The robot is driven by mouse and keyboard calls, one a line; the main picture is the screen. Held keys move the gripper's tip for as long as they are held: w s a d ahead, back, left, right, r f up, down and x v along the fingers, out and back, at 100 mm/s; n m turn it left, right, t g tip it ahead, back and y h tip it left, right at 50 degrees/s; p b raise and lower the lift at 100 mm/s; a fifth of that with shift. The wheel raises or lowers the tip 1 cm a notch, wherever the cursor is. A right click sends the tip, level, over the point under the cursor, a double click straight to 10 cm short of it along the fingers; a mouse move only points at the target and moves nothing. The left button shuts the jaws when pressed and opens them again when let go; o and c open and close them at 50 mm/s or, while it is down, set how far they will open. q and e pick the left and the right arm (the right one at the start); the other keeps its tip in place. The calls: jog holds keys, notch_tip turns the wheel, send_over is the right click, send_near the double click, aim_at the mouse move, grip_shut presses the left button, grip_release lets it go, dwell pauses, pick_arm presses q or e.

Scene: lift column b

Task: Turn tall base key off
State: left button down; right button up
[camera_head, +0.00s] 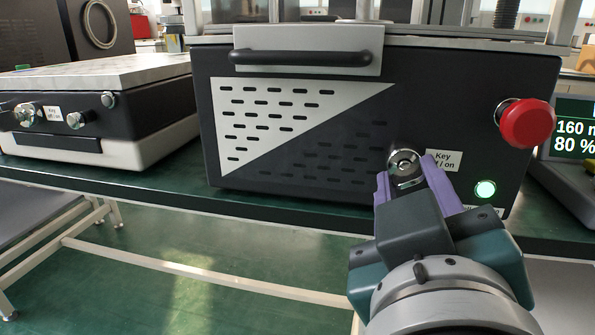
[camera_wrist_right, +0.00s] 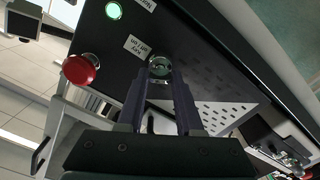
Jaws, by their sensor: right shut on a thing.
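The tall base (camera_head: 300,170) is a dark box with a vented panel on the bench. Its key switch (camera_head: 403,162) is a round metal knob on the front, left of a white "Key off / on" label (camera_head: 443,161). My right gripper (camera_head: 410,178) reaches it from below with purple fingers on either side of the key. In the right wrist view the fingers (camera_wrist_right: 160,90) close around the key switch (camera_wrist_right: 159,66), hiding part of it. A green lamp (camera_head: 485,189) on the base glows. My left gripper is not in view.
A red emergency knob (camera_head: 527,123) sticks out right of the key. A lower base (camera_head: 90,105) with its own key label stands at the left. A screen (camera_head: 575,135) stands at the right. A handle (camera_head: 300,58) juts out above the vents.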

grip_shut()
